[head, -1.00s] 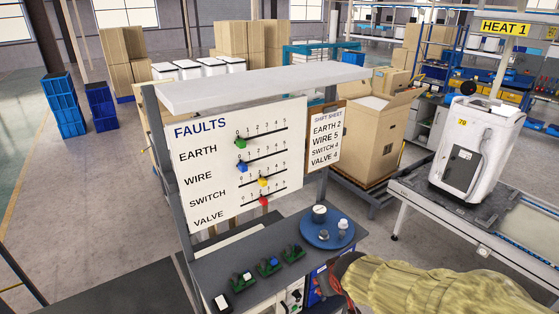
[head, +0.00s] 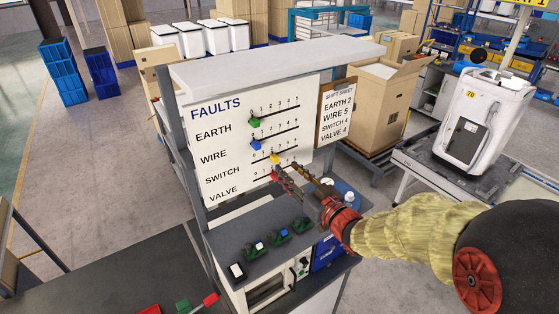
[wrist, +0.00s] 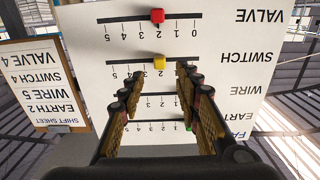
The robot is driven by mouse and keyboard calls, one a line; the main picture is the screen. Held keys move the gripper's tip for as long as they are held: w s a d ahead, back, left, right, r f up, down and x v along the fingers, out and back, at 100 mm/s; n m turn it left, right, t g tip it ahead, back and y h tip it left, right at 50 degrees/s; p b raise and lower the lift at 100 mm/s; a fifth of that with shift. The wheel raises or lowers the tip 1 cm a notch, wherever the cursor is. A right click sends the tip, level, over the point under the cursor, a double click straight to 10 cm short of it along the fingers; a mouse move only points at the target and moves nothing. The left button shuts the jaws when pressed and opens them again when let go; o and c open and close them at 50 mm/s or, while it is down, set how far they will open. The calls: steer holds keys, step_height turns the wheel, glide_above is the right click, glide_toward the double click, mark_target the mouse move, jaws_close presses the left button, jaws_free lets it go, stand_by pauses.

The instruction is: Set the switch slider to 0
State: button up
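The white FAULTS board (head: 225,140) has four slider rows. The yellow SWITCH slider (head: 276,158) sits near mark 2; in the upside-down wrist view the yellow slider (wrist: 159,62) also lines up with about 2. My gripper (head: 287,169) reaches the board from the lower right. In the wrist view my gripper (wrist: 159,72) is open, with one finger on each side of the yellow slider's line. Nothing is held, and I cannot tell how far the tips are from the board.
The green EARTH slider (head: 254,122) and blue WIRE slider (head: 255,145) are near 0. The red VALVE slider (wrist: 157,15) is near 2. A shift sheet (head: 337,115) hangs at the right, reading SWITCH 4. A grey bench (head: 225,240) with small green devices lies below.

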mark_target(277, 160)
steer(key=shift+p+x, duration=0.8)
steer(key=shift+x, duration=2.35)
steer(key=shift+c, duration=0.8)
jaws_close()
